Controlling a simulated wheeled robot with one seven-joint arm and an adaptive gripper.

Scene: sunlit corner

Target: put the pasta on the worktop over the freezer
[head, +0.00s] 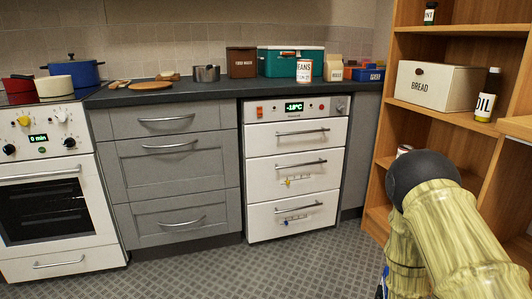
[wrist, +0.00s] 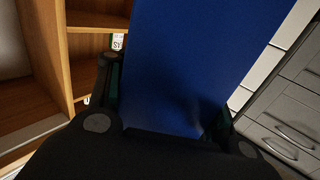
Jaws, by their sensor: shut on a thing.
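A plain blue box (wrist: 195,60), which I take to be the pasta, fills the middle of the wrist view; no label shows on its face. My gripper (wrist: 163,102) is shut on it, one dark finger on each side. In the head view the arm hides the gripper, and a small blue patch shows low beside it. The freezer (head: 293,177) is the white three-drawer unit with a -18°C display. The dark worktop (head: 225,88) runs over it and over the grey drawers to its left.
Over the freezer stand a teal bin (head: 276,62), a white tin (head: 304,70), a cream carton (head: 333,68) and a blue box (head: 370,75). The front strip is bare. A wooden shelf (head: 445,28) with a bread box (head: 435,86) and oil bottle (head: 488,95) stands right.

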